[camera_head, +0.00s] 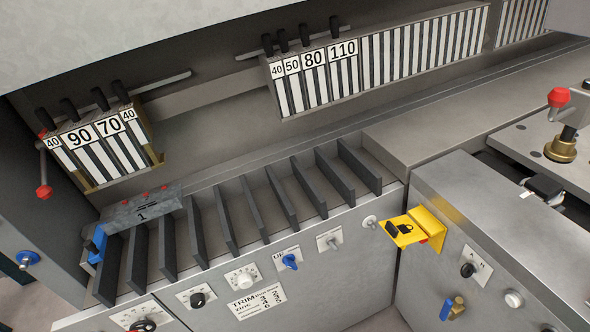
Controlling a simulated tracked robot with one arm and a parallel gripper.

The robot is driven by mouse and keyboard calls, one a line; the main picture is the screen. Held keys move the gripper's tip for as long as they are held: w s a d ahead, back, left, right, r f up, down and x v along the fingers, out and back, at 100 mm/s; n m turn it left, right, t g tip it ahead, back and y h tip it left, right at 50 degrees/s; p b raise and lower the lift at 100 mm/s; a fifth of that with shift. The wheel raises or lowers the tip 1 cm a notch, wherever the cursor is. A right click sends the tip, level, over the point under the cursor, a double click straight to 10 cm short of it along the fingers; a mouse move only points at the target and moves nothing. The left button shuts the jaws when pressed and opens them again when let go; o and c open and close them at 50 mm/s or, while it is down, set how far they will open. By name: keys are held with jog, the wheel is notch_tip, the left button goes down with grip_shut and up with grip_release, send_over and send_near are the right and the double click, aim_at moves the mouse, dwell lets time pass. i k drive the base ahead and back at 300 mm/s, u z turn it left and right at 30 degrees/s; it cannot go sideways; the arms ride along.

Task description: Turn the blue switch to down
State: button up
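The blue switch (289,262) is a small blue knob on a pale label plate on the sloping grey front panel, low and just left of the middle of the head camera view. Lettering that looks like "UP" shows at the plate's upper left. The knob is too small to tell for sure which way it points. Nothing covers it. My gripper is not in view.
Near the switch are a white dial (242,278), a black knob (198,299) and a small toggle plate (329,239). A yellow lock bracket (413,228) juts out to the right. Dark divider plates (265,205) stand above the panel.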

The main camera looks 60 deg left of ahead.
aim_at(289, 260)
jog(key=u, duration=0.25)
jog(key=k, duration=0.4)
jog(key=u, duration=0.95)
jog(key=i, duration=0.5)
jog(key=z, duration=0.05)
